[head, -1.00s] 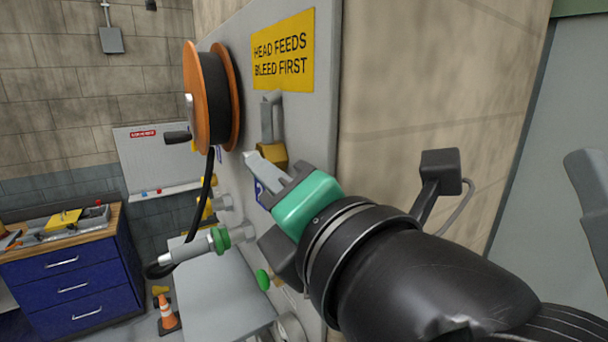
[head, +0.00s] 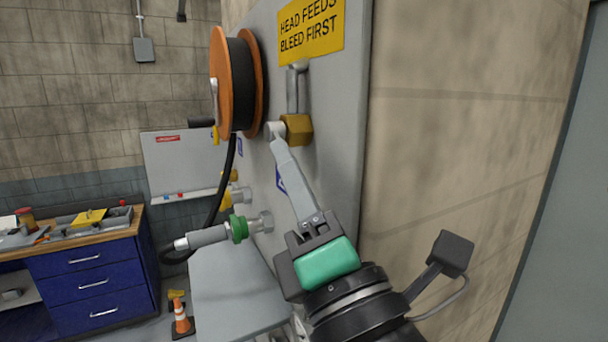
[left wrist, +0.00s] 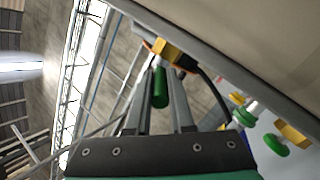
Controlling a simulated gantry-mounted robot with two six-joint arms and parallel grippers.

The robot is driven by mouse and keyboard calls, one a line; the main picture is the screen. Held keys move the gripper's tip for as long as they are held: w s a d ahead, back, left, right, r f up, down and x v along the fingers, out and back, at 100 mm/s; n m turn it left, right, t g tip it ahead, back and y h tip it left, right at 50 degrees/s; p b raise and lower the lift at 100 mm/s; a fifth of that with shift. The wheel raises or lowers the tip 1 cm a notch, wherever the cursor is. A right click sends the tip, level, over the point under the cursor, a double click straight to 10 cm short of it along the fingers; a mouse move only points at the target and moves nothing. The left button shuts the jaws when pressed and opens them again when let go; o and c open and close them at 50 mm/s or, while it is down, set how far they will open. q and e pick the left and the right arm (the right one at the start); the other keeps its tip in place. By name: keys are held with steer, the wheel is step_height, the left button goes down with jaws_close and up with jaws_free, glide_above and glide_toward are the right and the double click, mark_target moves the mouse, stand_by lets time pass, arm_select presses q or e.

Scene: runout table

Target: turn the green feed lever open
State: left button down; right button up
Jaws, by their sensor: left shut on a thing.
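The yellow valve body (head: 297,130) is on the grey panel, below the yellow sign, with a grey pipe rising from it. My left gripper (head: 279,142) reaches up from below, its fingertips close to the front of this valve. In the left wrist view, the green feed lever (left wrist: 160,90) lies between the two fingers of my left gripper (left wrist: 161,76), just under the yellow valve body (left wrist: 166,50). The gripper is shut on the lever. In the head view the lever is hidden behind the fingers. My right gripper is not in view.
An orange hose reel (head: 222,82) with black hose stands out from the panel left of the valve. A hose coupling with a green collar (head: 240,229) sits lower. A blue drawer bench (head: 88,285) and an orange cone (head: 182,318) stand further left.

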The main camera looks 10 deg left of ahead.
arm_select(q)
steer(key=shift+w+f+t+b, duration=0.15)
steer(key=shift+f+t+b, duration=0.15)
steer(key=shift+t, duration=0.1)
steer(key=shift+y, duration=0.3)
steer(key=c, duration=0.8)
jaws_free()
steer(key=shift+b+v, duration=1.5)
steer(key=shift+v, duration=4.25)
